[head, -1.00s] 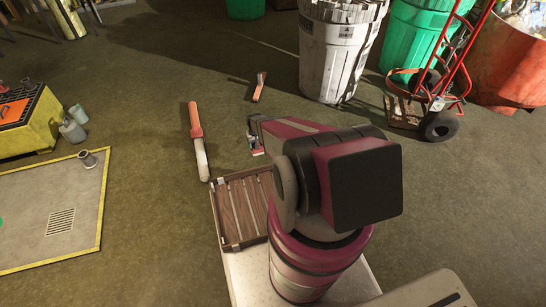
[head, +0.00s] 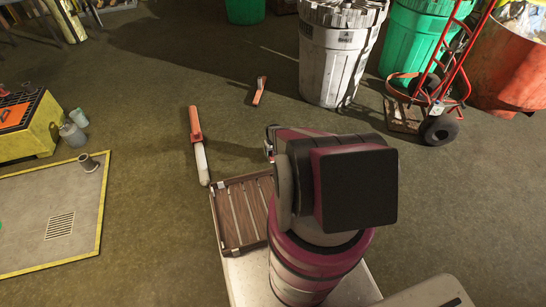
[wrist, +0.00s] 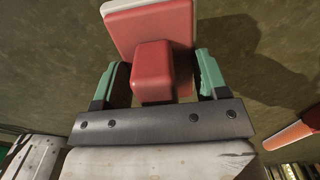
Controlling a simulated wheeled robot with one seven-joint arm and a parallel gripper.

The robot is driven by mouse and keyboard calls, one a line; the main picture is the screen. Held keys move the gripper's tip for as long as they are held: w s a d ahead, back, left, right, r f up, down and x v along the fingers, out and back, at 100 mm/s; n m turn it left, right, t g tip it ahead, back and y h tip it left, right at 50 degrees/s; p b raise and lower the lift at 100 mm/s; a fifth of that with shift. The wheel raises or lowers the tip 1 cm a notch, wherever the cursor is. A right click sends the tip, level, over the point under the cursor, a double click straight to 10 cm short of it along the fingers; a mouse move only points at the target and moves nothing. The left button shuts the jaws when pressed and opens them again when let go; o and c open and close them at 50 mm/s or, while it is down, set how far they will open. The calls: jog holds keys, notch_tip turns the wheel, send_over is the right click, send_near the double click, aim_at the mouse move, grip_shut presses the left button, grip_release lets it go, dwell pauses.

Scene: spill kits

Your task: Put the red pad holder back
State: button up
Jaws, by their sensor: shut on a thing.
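The red pad holder (wrist: 175,35) fills the top middle of the wrist view, a red plate with a pale edge and a raised red block on its near side. My gripper (wrist: 160,72) has its two green fingers on either side of that block and is shut on it. In the head view only a small part of my gripper (head: 271,141) shows beyond the arm, and the pad holder is mostly or wholly hidden there. The holder appears held above the floor, with a dark shadow to its right in the wrist view.
A slatted brown tray (head: 240,210) sits beside my arm. An orange-and-white stick (head: 197,140) and a small orange tool (head: 259,91) lie on the floor. A yellow-edged grey mat (head: 60,195) is at left. Bins (head: 336,65) and a red hand truck (head: 440,95) stand at the back right.

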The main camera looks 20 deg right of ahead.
jog(key=shift+d+f, duration=0.1)
jog(key=shift+f, duration=1.95)
jog(key=shift+f, duration=0.1)
jog(key=o, duration=0.9)
notch_tip(320, 180, up, 13)
jog(key=shift+s+f, duration=0.1)
jog(key=shift+f, duration=0.1)
jog(key=s+a+r, duration=0.4)
jog(key=s+r, duration=0.3)
jog(key=r, duration=0.6)
jog(key=s+a+r, duration=0.5)
jog(key=s+r, duration=0.3)
jog(key=r, duration=0.6)
jog(key=s+a+r, duration=0.4)
jog(key=s+r, duration=0.4)
jog(key=r, duration=0.5)
jog(key=shift+a+r, duration=0.4)
